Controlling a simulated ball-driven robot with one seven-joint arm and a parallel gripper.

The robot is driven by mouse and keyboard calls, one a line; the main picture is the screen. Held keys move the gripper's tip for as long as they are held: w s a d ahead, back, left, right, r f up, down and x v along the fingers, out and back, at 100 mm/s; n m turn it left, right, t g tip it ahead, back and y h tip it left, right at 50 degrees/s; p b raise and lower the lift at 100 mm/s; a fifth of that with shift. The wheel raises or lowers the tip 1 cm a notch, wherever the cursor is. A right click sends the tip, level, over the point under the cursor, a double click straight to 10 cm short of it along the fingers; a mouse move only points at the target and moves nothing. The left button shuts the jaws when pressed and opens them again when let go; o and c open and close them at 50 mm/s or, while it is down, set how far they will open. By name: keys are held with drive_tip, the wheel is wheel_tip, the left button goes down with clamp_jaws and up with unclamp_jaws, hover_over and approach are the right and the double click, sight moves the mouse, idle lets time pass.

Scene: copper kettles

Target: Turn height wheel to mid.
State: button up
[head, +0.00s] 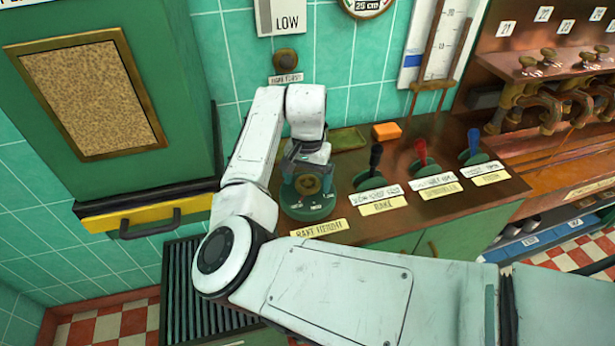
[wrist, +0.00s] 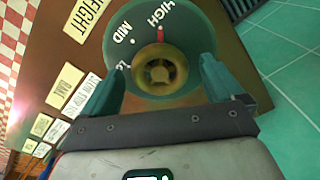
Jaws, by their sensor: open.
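The height wheel is a brass hand wheel (wrist: 160,70) on a round green base (wrist: 187,28) marked LOW, MID and HIGH. A red pointer mark on it lies toward HIGH in the wrist view. In the head view the wheel (head: 307,184) sits on the counter behind a label that seems to read RAKE HEIGHT (head: 319,228). My gripper (wrist: 157,68) is open, with one green finger on each side of the wheel. The fingers look apart from the wheel's rim; contact cannot be told. It also shows in the head view (head: 306,168), pointing down over the wheel.
Levers with black (head: 375,157), red (head: 421,153) and blue (head: 473,142) knobs stand to the right on the wooden counter. An orange block (head: 386,131) lies behind them. A green cabinet (head: 185,90) is close on the left. A LOW sign (head: 281,18) hangs on the tiled wall.

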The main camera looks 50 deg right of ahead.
drive_tip(key=shift+c, duration=0.2)
drive_tip(key=c, duration=1)
drive_tip(key=shift+r+n+p, duration=0.1)
drive_tip(key=shift+n+p, duration=0.3)
drive_tip(key=shift+p, duration=0.2)
drive_tip(key=n+p, duration=0.1)
drive_tip(key=p, duration=0.1)
drive_tip(key=shift+s+r+n+p, duration=0.1)
drive_tip(key=shift+r+n+p, duration=0.05)
drive_tip(key=shift+n+p, duration=0.2)
drive_tip(key=n+p, duration=0.2)
drive_tip(key=p, duration=0.1)
drive_tip(key=shift+n, duration=0.35)
drive_tip(key=shift+n+p, duration=1.15)
drive_tip(key=shift+n, duration=0.05)
drive_tip(key=shift+f+n+p, duration=0.2)
drive_tip(key=shift+n+p, duration=0.4)
drive_tip(key=shift+n, duration=0.5)
